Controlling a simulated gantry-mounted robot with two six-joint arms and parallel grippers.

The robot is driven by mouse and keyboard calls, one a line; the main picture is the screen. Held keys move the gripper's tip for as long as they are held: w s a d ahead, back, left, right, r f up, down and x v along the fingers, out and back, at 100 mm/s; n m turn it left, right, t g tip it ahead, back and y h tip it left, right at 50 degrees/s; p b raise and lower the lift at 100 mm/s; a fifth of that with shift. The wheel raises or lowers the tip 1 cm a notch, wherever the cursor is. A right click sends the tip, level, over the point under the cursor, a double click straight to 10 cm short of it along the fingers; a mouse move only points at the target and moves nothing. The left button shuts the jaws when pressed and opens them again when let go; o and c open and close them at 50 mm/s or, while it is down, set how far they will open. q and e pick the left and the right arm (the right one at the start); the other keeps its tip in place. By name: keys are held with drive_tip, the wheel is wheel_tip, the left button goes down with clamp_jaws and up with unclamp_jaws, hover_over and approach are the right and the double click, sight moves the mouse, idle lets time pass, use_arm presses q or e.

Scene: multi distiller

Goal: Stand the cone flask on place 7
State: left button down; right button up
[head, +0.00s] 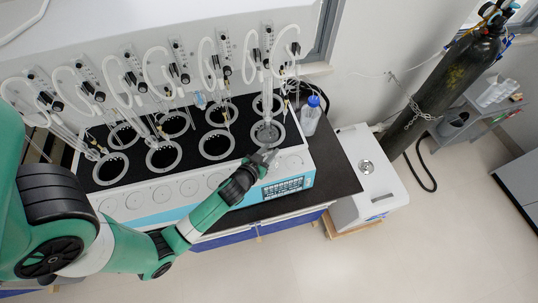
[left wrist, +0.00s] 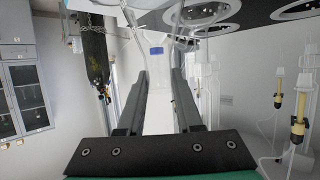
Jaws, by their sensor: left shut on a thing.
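The cone flask (head: 267,132) is clear glass and hard to make out. In the head view it is over the dark round opening with a pale ring at the front right of the distiller (head: 300,163). I cannot tell whether its base touches that place, and no place number is readable. My left gripper (head: 266,156) reaches in from the front and is shut on the flask. In the left wrist view the glass (left wrist: 168,27) shows beyond the two dark fingers (left wrist: 160,95). My right gripper is not in view.
Several other ringed openings (head: 216,145) lie to the left and behind, with hoses and glass tubes above. A blue-capped bottle (head: 311,117) stands close on the right. A white box unit (head: 367,180) and a chained dark gas cylinder (head: 445,85) are farther right.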

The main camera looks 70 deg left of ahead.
use_arm(q)
wheel_tip(320, 180, down, 3)
drive_tip(key=shift+a+f+b, duration=0.15)
drive_tip(key=shift+f+b, duration=0.05)
drive_tip(key=shift+b, duration=0.3)
drive_tip(key=shift+f, duration=0.15)
drive_tip(key=c, duration=0.6)
unclamp_jaws()
